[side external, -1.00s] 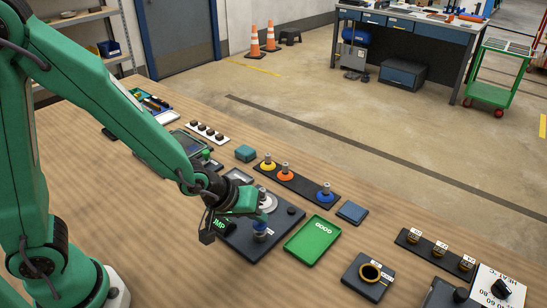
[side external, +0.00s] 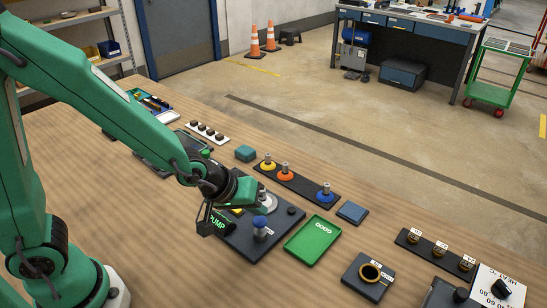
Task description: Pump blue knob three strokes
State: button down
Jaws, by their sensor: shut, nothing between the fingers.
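The blue knob (side external: 260,221) stands upright on a pale metal stem on a black board (side external: 268,241). A dark block with green PUMP lettering (side external: 217,223) shows at the board's left. My gripper (side external: 264,202) is shut and empty, just behind and above the blue knob in the picture, apart from it. The knob's top is in plain view. A pale round disc (side external: 270,204) on the board is partly hidden behind my gripper.
A green tray (side external: 312,241) lies right of the board. Behind it is a black strip with yellow, orange and blue knobs (side external: 326,192). A blue-grey block (side external: 352,212) and a dark block with a ring (side external: 369,274) stand farther right. Bare wood lies in front.

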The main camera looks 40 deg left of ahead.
aim_at(257, 221)
jog(key=shift+r, duration=2.5)
dwell(0.9)
notch_tip(257, 221, up, 4)
jog(key=shift+f, duration=0.1)
jog(key=shift+f, duration=0.2)
dwell(0.4)
jog(key=shift+f, duration=4.25)
jog(key=shift+f, duration=0.2)
jog(key=shift+f, duration=0.2)
